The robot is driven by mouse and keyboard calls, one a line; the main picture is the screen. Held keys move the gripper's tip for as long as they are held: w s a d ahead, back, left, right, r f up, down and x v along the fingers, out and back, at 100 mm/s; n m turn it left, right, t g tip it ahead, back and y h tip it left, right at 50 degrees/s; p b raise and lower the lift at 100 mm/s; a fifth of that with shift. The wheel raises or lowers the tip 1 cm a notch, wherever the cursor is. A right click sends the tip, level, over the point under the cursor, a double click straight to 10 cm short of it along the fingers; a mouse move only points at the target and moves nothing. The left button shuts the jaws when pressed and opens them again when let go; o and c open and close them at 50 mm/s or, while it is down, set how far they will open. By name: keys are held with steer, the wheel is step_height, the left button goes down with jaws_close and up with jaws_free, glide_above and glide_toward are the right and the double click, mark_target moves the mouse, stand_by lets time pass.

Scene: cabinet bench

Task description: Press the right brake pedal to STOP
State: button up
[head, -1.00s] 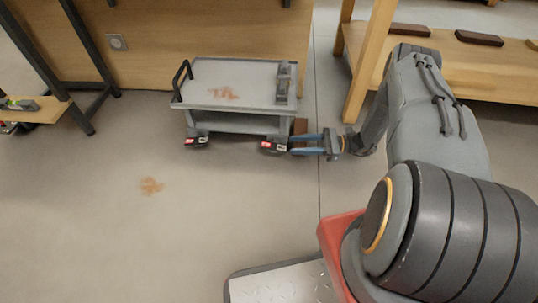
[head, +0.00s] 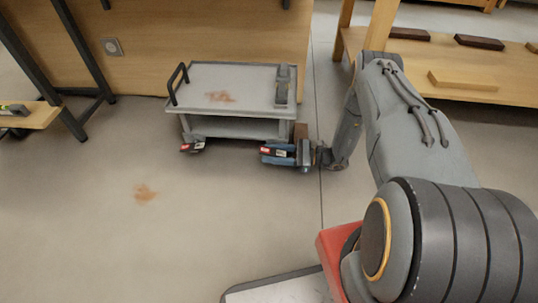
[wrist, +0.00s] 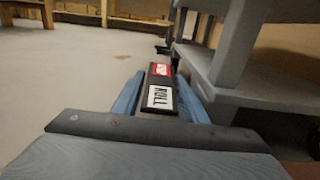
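The right brake pedal (head: 268,151) is a small dark pedal with a red and a white label, low at the near right corner of the grey cart (head: 185,101). In the wrist view the pedal (wrist: 159,92) lies ahead of me, its white label reading ROLL and its red one farther off. My gripper (head: 280,153) is low beside it, coming from the right. In the wrist view the blue fingers of my gripper (wrist: 165,88) stand apart on either side of the pedal. Whether they touch it, and whether it is pressed, I cannot tell.
A second, left pedal (head: 193,147) sits under the cart's near left corner. The cart stands against a wooden panel (head: 215,35). A wooden shelf unit (head: 480,92) with several dark blocks is at the right.

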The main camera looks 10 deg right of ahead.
steer(key=shift+w+a, duration=0.15)
steer(key=shift+a, duration=0.3)
steer(key=c, duration=0.8)
steer(key=shift+o, duration=0.2)
steer(key=h+p, duration=0.2)
steer(key=p, duration=0.1)
steer(key=shift+d+r+g, duration=0.1)
steer(key=shift+r+g, duration=0.05)
steer(key=shift+g, duration=0.15)
steer(key=h+p, duration=0.1)
steer(key=p, duration=0.1)
steer(key=shift+g+h+p, duration=0.3)
steer(key=shift+h+p, duration=0.1)
steer(key=shift+d+f+h+p, duration=0.15)
steer(key=shift+f+h+p, duration=0.25)
steer(key=shift+h+p, duration=0.1)
